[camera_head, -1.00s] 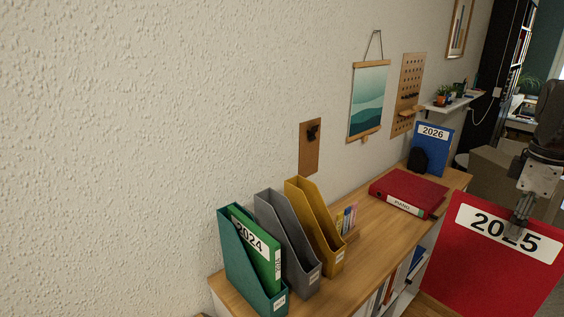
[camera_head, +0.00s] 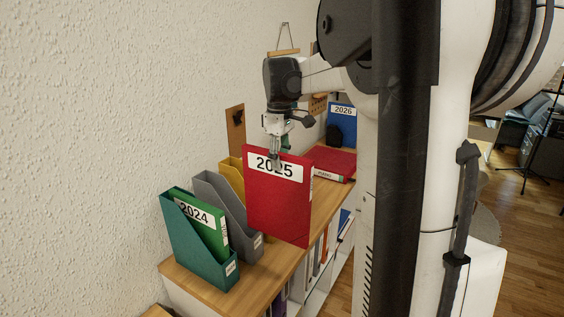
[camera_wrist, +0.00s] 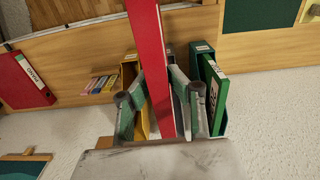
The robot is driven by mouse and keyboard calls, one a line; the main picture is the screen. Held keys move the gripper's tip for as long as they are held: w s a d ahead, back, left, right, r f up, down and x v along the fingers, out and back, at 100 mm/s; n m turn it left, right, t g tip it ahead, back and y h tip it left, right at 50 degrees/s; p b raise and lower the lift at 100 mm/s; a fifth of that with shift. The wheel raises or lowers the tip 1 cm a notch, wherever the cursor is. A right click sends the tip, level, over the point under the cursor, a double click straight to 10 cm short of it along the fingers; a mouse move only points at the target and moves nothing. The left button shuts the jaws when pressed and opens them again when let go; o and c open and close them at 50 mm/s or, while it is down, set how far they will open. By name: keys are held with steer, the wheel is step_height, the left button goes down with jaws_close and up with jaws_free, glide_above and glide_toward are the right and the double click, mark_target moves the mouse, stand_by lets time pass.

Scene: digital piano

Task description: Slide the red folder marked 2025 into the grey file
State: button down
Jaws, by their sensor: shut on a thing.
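My gripper (camera_head: 276,160) is shut on the top edge of the red folder marked 2025 (camera_head: 278,205). The folder hangs upright in front of the yellow file and at the right of the grey file, hiding part of the yellow one. The grey file (camera_head: 233,222) stands on the wooden cabinet top between the green file and the yellow file. In the wrist view the red folder (camera_wrist: 151,60) runs between my fingers, and the grey file is mostly hidden behind the folder and a finger. I cannot tell the folder's height above the cabinet.
The green file (camera_head: 190,250) at the left holds the green 2024 folder (camera_head: 196,215). The yellow file (camera_head: 233,172) is behind the red folder. A red piano binder (camera_head: 333,160) lies farther back, near the blue 2026 folder (camera_head: 342,128). The cabinet's front left top (camera_head: 200,287) is bare.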

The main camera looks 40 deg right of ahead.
steer(key=shift+w+a+p, duration=0.65)
steer(key=shift+w+a, duration=1.05)
steer(key=shift+w, duration=3.1)
steer(key=shift+w+a+p, duration=0.65)
steer(key=shift+w+a, duration=1.05)
steer(key=shift+w, duration=3.05)
step_height(320, 180, down, 12)
steer(key=b, duration=0.7)
steer(key=shift+f+b, duration=0.95)
steer(key=shift+f, duration=0.55)
steer(key=c, duration=1.3)
jaws_free()
